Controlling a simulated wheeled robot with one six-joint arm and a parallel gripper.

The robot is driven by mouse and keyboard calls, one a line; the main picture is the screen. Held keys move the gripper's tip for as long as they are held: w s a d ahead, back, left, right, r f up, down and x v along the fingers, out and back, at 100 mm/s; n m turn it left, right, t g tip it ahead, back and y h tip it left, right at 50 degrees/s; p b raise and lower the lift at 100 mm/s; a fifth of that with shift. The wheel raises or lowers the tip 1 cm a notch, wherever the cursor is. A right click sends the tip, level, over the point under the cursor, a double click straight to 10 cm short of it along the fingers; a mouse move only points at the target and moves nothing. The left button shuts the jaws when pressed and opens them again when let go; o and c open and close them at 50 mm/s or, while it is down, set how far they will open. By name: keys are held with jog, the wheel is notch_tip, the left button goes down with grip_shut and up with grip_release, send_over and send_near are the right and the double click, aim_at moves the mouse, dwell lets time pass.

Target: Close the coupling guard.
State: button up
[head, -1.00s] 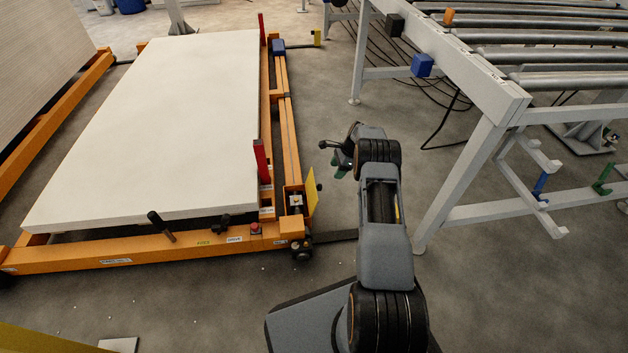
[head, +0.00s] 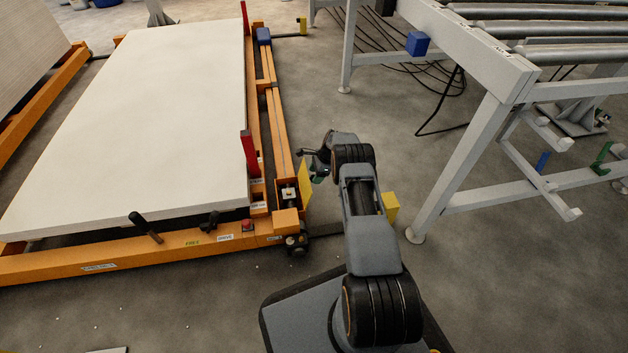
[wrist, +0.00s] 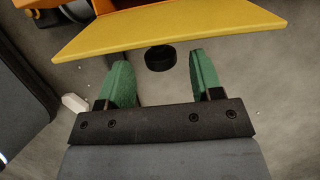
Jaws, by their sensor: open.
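The coupling guard, a flat yellow plate (head: 305,190), stands tilted at the right front corner of the orange cart (head: 120,257). The small orange housing (head: 287,194) beside it shows open from above. In the wrist view the guard (wrist: 170,31) crosses the top, with a round black knob (wrist: 160,59) at its lower edge. My gripper (wrist: 160,72) is open, its green fingers on either side of the knob and apart from it. In the head view my gripper (head: 317,165) is just right of the guard's top and partly hides it; the knob is hidden there.
A white board (head: 130,120) lies on the cart. Red posts (head: 249,155) and a black-handled lever (head: 146,228) stick up near its edge. A grey roller conveyor frame (head: 465,165) stands to the right.

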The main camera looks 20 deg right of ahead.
jog(key=shift+x, duration=1)
grip_shut()
